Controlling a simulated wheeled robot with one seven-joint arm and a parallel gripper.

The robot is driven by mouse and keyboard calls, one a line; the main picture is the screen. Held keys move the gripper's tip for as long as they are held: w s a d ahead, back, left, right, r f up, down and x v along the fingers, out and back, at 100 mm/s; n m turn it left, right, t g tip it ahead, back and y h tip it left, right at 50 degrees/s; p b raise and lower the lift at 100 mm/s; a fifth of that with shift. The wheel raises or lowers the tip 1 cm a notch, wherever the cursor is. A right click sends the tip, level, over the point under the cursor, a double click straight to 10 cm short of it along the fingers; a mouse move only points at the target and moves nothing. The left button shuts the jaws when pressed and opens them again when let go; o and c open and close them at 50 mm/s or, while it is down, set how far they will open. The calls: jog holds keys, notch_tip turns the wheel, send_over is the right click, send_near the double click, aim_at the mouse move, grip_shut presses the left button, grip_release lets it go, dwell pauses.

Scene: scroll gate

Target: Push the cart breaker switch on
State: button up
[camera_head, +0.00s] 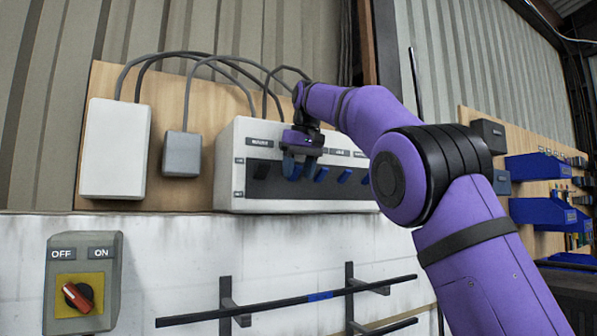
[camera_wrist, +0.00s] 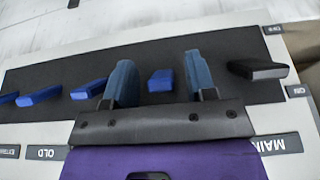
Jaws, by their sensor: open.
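The breaker panel (camera_head: 228,185) is a white box on a wooden board, with a black strip holding a row of blue switches and one black switch. My gripper (camera_head: 299,170) is at the panel's face, pointing at the strip. In the wrist view my gripper (camera_wrist: 160,72) is open, its two blue-grey fingers apart. One blue switch (camera_wrist: 160,81) shows between the fingers; I cannot tell whether either finger touches it. The black switch (camera_wrist: 257,70) lies right of the fingers, near the MAIN label (camera_wrist: 278,144). The label in line with the middle switch is hidden by my gripper, and no CART label is readable.
More blue switches (camera_wrist: 88,88) sit left of the fingers, close to one. The ON mark (camera_wrist: 297,91) is on the label side of the strip. In the head view, grey boxes (camera_head: 182,153), an OFF/ON rotary switch (camera_head: 78,296) and black rails (camera_head: 285,303) surround the panel.

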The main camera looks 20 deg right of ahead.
aim_at(299, 167)
jog(key=v, duration=0.5)
jog(key=shift+s+f, duration=0.1)
jog(key=s+d, duration=0.2)
jog(key=s, duration=0.9)
jog(key=shift+s+d, duration=0.2)
jog(key=shift+s, duration=0.05)
jog(key=shift+f, duration=0.1)
dwell(0.6)
jog(key=s+d+f, duration=0.1)
jog(key=s+f, duration=0.8)
jog(key=f, duration=0.3)
jog(key=s+d+f+m+t, duration=0.1)
jog(key=s+f, duration=0.7)
jog(key=f, duration=0.4)
jog(key=s+d+f+m, duration=0.1)
jog(key=s+d+f, duration=0.1)
jog(key=s+f, duration=0.7)
notch_tip(299, 167, down, 3)
jog(key=shift+s+r+h, duration=0.1)
jog(key=shift+s+h, duration=0.2)
jog(key=shift+h, duration=0.1)
jog(key=shift+d, duration=0.1)
dwell(0.6)
